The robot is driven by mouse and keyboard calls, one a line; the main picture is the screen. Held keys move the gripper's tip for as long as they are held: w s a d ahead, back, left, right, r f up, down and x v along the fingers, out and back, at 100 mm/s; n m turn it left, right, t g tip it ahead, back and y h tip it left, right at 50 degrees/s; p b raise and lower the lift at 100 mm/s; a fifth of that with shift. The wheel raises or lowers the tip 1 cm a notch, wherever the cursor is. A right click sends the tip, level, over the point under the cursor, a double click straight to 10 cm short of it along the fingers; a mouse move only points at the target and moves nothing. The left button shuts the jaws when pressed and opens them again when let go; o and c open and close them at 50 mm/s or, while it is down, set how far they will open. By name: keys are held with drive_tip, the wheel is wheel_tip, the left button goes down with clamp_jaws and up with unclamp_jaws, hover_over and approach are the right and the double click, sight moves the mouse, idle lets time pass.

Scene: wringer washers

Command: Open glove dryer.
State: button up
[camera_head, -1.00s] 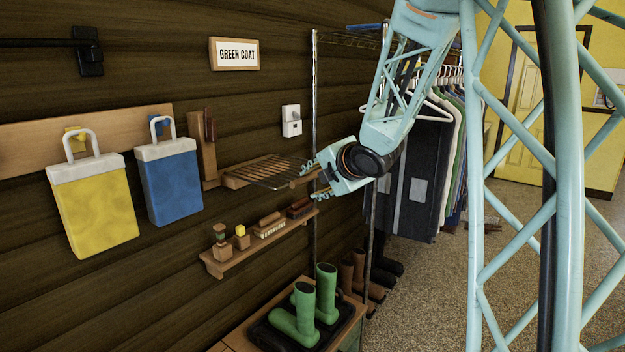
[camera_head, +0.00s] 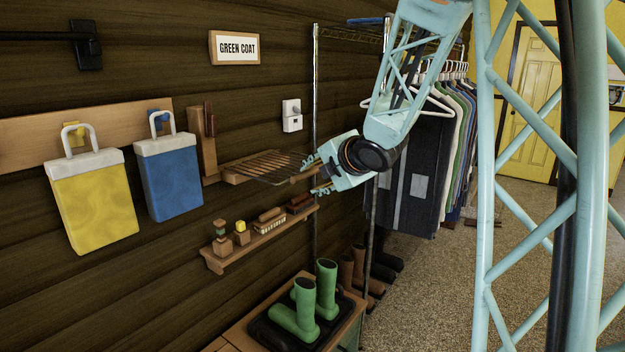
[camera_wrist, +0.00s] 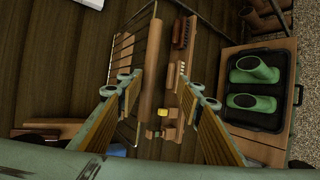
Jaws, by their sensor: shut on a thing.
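The glove dryer, a wire rack with a wooden bar (camera_head: 262,166), sticks out from the wall right of the blue bag. In the wrist view its wooden bar (camera_wrist: 150,60) and thin wires run between and beside my fingers. My gripper (camera_head: 316,176) is at the rack's right end in the head view, its fingers on either side of it. In the wrist view my gripper (camera_wrist: 157,82) is shut on the rack, though the exact contact is hard to make out.
A shelf (camera_head: 262,241) with brushes and small blocks is just below. Green boots (camera_head: 318,300) stand on a tray lower down. A metal rack post (camera_head: 315,120) and hanging coats (camera_head: 410,185) are close on the right. Yellow (camera_head: 92,205) and blue (camera_head: 170,180) bags hang at left.

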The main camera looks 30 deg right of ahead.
drive_tip(key=shift+s+d+r, duration=0.15)
drive_tip(key=shift+s+r, duration=0.05)
drive_tip(key=shift+s, duration=0.4)
drive_tip(key=shift+s+d+r, duration=0.1)
drive_tip(key=shift+s+r, duration=0.05)
drive_tip(key=shift+s, duration=0.4)
drive_tip(key=shift+c, duration=1.2)
drive_tip(key=v, duration=0.8)
drive_tip(key=shift+r, duration=0.35)
drive_tip(key=s+a+r+m+g+h, duration=0.1)
drive_tip(key=s+a+m+g+h, duration=0.15)
drive_tip(key=s+m, duration=0.6)
drive_tip(key=s+a+r+m+g+h, duration=0.1)
drive_tip(key=s+a+m, duration=0.35)
drive_tip(key=s, duration=0.75)
drive_tip(key=s+a+f+m+g+y, duration=0.1)
drive_tip(key=s+a, duration=0.3)
drive_tip(key=s, duration=0.4)
drive_tip(key=s+a+f+m+g+y, duration=0.1)
drive_tip(key=s+a+f+m+g, duration=0.1)
drive_tip(key=s, duration=0.5)
drive_tip(key=s+a+f+m+g+y, duration=0.1)
drive_tip(key=s+a+f+m, duration=0.2)
drive_tip(key=s+a+m, duration=0.2)
drive_tip(key=s+a, duration=0.1)
drive_tip(key=s, duration=0.2)
drive_tip(key=shift+s+a, duration=0.25)
drive_tip(key=shift+s, duration=0.1)
